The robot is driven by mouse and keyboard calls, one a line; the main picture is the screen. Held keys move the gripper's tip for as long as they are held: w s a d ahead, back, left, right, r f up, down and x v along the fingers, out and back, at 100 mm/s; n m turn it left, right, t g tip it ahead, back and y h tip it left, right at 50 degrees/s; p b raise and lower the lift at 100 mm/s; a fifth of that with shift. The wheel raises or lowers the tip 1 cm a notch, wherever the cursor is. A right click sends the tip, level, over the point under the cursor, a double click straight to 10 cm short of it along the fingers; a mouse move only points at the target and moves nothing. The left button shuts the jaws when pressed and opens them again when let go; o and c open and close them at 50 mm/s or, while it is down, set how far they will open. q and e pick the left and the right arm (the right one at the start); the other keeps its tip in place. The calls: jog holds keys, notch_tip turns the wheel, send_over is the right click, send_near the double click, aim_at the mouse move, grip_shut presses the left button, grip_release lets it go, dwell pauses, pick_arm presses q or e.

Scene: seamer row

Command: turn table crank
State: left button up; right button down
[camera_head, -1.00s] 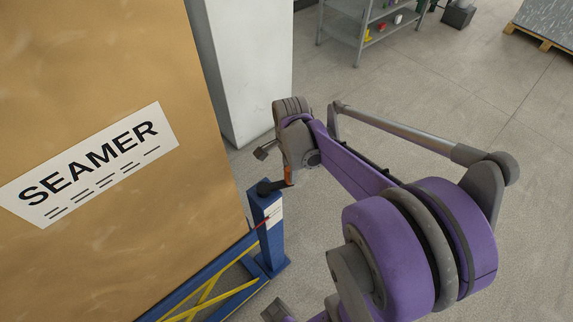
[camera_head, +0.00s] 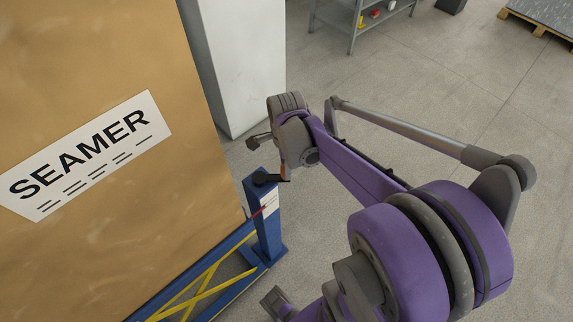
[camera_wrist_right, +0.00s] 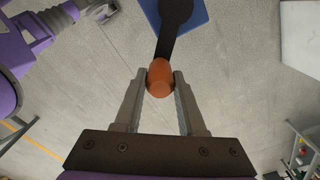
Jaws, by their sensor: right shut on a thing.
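The crank (camera_head: 265,178) sits on top of a blue post at the corner of the table frame. Its black arm points right in the head view, with an orange handle (camera_head: 283,172) at its end. In the right wrist view the crank's black arm (camera_wrist_right: 174,38) runs up from the orange handle (camera_wrist_right: 160,78). My right gripper (camera_wrist_right: 161,88) is shut on this handle, one finger on each side. In the head view the right gripper (camera_head: 284,170) is mostly hidden by its own wrist. I cannot make out my left gripper.
A large brown box (camera_head: 110,60) labelled SEAMER stands left of the post. The blue frame (camera_head: 215,290) with yellow cross bars runs below it. A white pillar (camera_head: 240,60) and a grey shelf (camera_head: 345,18) stand behind.

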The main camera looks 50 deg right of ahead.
jog(key=c, duration=0.5)
grip_release()
notch_tip(320, 180, up, 11)
jog(key=shift+f+p, duration=0.1)
jog(key=shift+p, duration=0.6)
